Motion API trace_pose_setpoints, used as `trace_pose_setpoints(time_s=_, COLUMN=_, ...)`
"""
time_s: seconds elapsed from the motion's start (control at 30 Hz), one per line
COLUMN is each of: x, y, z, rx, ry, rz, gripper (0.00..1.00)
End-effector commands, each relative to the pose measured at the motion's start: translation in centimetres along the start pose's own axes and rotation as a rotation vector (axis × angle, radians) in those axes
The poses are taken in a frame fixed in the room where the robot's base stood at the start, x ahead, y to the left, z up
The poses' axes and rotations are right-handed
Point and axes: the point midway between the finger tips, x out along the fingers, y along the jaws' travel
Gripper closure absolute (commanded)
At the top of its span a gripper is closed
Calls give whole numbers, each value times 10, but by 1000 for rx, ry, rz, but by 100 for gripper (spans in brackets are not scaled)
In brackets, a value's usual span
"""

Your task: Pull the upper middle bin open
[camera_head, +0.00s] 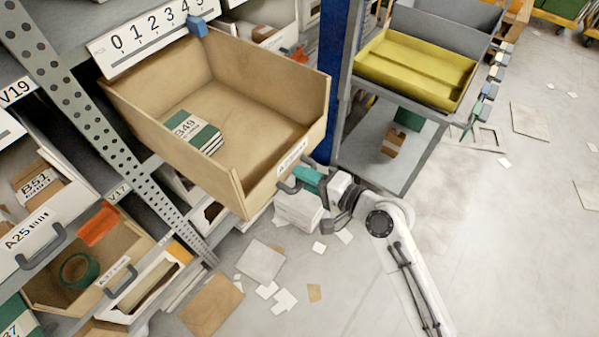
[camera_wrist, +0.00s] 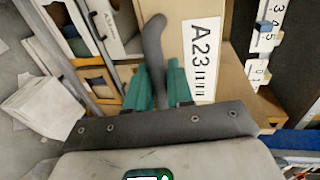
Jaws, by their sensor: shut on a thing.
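The upper middle bin (camera_head: 176,140) is a tan open-topped box standing well out from the rack, with its inside open to view. A green and white block marked 349 (camera_head: 193,131) lies in it. The bin's front shows label A23 in the wrist view (camera_wrist: 205,58). Its dark grey handle (camera_head: 289,187) also shows in the wrist view (camera_wrist: 154,48). My gripper (camera_head: 309,180) has its green fingers shut on the handle, one finger on each side in the wrist view (camera_wrist: 158,86).
A strip numbered 0 to 5 (camera_head: 143,37) with a blue marker (camera_head: 197,26) is above the bin. A blue post (camera_head: 329,75) and a cart with a yellow tray (camera_head: 415,70) stand to the right. Lower bins (camera_head: 40,245) are at left. Papers (camera_head: 262,260) litter the floor.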

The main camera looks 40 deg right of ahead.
Motion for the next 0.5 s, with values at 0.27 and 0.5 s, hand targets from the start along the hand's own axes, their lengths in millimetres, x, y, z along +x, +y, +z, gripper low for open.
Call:
trace_pose_setpoints(time_s=0.27, x=0, y=1, z=0, rx=1, ry=0, rz=2, gripper=100)
trace_pose_setpoints(time_s=0.5, x=0, y=1, z=0, rx=0, ry=0, rz=1, gripper=62)
